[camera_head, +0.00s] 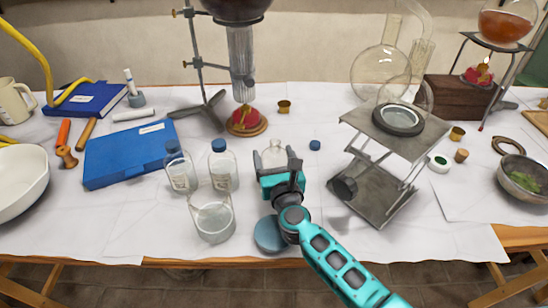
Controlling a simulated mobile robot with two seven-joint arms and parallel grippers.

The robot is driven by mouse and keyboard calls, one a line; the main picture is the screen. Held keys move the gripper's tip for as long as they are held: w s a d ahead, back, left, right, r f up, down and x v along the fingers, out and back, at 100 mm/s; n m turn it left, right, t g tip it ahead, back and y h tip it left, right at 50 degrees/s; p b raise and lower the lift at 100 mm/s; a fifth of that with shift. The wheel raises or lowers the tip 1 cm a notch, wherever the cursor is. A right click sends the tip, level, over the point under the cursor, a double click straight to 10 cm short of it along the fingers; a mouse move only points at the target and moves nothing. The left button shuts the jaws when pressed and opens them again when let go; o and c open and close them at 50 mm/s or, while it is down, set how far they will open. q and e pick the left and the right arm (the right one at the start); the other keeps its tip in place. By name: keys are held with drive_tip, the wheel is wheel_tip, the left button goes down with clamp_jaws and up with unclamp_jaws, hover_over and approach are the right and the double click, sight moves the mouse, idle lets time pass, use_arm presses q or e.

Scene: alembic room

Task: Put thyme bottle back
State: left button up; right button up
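My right gripper (277,160) reaches in from the lower right, over the front middle of the table. A clear, uncapped glass bottle (274,153) stands upright between its fingers, its lower part hidden by the gripper. I cannot tell whether the fingers press on it. Two clear labelled bottles with blue caps stand to the left, one nearer the gripper (223,168) and one further left (180,170). The labels are too small to read, so I cannot tell which bottle is thyme. A small blue cap (315,145) lies right of the gripper. My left gripper is not in view.
A glass beaker (212,218) and a round blue-grey object (268,235) are near the front edge. A metal lab jack (395,130) stands right, a blue book (125,155) lies left, and a burner stand (246,122) is behind. A bowl with green leaves (525,178) sits far right.

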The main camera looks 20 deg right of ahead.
drive_tip(key=o, duration=0.4)
drive_tip(key=shift+o, duration=0.2)
drive_tip(key=shift+r+p, duration=0.3)
drive_tip(key=shift+p, duration=0.05)
drive_tip(key=s, duration=0.8)
drive_tip(key=s+a, duration=0.1)
drive_tip(key=s, duration=0.3)
drive_tip(key=shift+f, duration=0.1)
